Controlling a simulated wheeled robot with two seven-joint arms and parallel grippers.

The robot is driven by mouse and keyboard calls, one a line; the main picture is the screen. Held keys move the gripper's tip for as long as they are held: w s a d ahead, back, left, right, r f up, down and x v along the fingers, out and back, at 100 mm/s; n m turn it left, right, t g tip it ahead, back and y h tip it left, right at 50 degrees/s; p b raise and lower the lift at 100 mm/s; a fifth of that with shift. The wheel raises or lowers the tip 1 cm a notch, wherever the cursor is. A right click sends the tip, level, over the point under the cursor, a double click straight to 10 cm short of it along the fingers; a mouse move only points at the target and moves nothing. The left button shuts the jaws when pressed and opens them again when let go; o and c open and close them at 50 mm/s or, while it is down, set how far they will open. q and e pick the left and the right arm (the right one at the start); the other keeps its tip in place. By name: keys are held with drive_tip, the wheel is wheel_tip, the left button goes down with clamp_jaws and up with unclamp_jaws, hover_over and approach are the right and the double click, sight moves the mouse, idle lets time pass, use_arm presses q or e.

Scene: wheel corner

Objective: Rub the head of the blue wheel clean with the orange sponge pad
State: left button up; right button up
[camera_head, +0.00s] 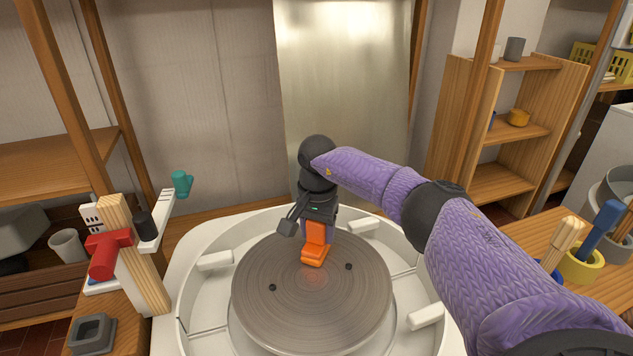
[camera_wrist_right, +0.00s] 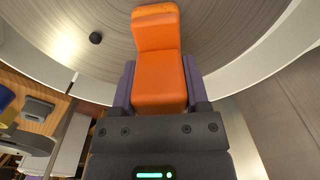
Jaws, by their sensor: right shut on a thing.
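The orange sponge pad (camera_head: 315,254) is held by my right gripper (camera_head: 316,232), low over the far middle part of the wheel head (camera_head: 300,310). Its lower end looks to be at the disc's surface, but I cannot tell for sure whether it touches. In the right wrist view the pad (camera_wrist_right: 158,60) sits between the two purple fingers of the right gripper (camera_wrist_right: 160,85), its tip over the disc. My left gripper is out of view.
White blocks (camera_head: 215,261) stand on the basin around the disc. A wooden post with a red tool (camera_head: 108,250) and a teal piece (camera_head: 181,183) stands at left. A yellow pot (camera_head: 582,265) with tools stands at right. The disc's near half is clear.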

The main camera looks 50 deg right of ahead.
drive_tip(key=shift+s+d+r, duration=0.1)
drive_tip(key=shift+s+d, duration=0.1)
drive_tip(key=shift+d, duration=0.15)
drive_tip(key=shift+w+a, duration=0.45)
drive_tip(key=shift+a, duration=0.35)
drive_tip(key=shift+s+d, duration=0.45)
drive_tip(key=shift+d, duration=0.35)
drive_tip(key=shift+w+a+f, duration=0.1)
drive_tip(key=shift+w+a, duration=0.1)
drive_tip(key=shift+a, duration=0.25)
drive_tip(key=shift+w+a+f, duration=0.1)
drive_tip(key=shift+w+a, duration=0.1)
drive_tip(key=shift+a, duration=0.2)
drive_tip(key=shift+d, duration=0.1)
